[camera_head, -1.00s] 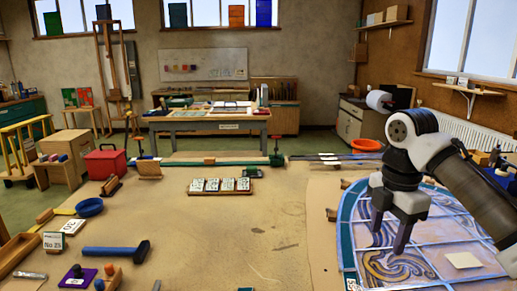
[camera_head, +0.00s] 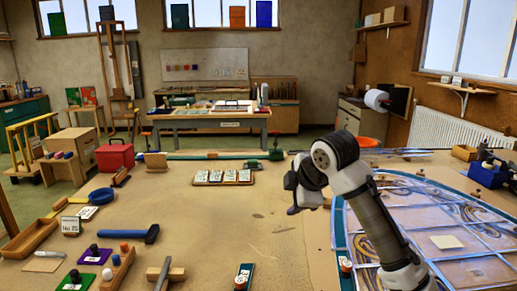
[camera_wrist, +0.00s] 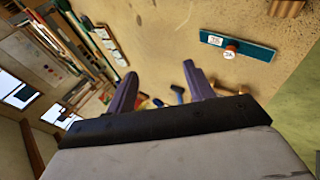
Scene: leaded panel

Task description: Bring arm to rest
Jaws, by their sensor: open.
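My gripper (camera_head: 291,200) is raised above the bench (camera_head: 270,235) in the head view, left of the leaded panel, with the arm folded back behind it. In the wrist view its two dark fingers (camera_wrist: 160,90) stand apart with nothing between them. The leaded panel (camera_head: 410,215) lies at the right of the bench, with blue and swirled glass and a pale square on it. My arm hides part of its left side.
A blue-handled hammer (camera_head: 125,237), a red box (camera_head: 115,156) and a blue ring (camera_head: 100,194) lie on the left. A rack of labelled cards (camera_head: 223,177) lies at the bench's back middle. A teal strip with a labelled knob (camera_head: 243,277) lies in front. The bench middle is clear.

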